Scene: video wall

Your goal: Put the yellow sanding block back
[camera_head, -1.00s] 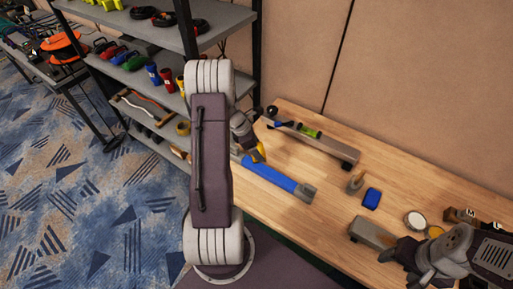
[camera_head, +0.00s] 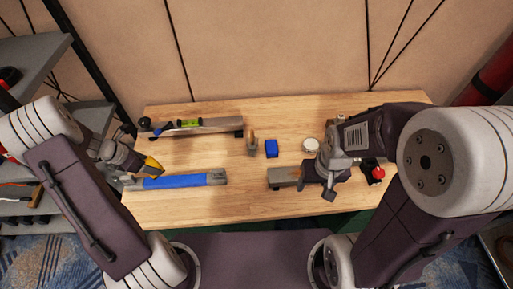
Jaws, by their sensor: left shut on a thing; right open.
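The yellow sanding block (camera_head: 153,164) is in my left gripper (camera_head: 146,166), at the left end of the wooden table. The gripper is shut on it, just above the left end of a blue-topped grey bar (camera_head: 175,182). I cannot tell whether the block touches the bar. My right gripper (camera_head: 328,188) is open near the right end of a grey bar (camera_head: 284,177) at the table's front. Whether anything lies between its fingers is hidden.
A blue block (camera_head: 271,148), a small wooden-handled item (camera_head: 252,146) and a round white-topped item (camera_head: 310,145) stand mid-table. A long rail (camera_head: 215,125) with a green level (camera_head: 188,124) lies behind. Grey shelves (camera_head: 35,65) stand left. Bare wood (camera_head: 220,153) lies between the bars.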

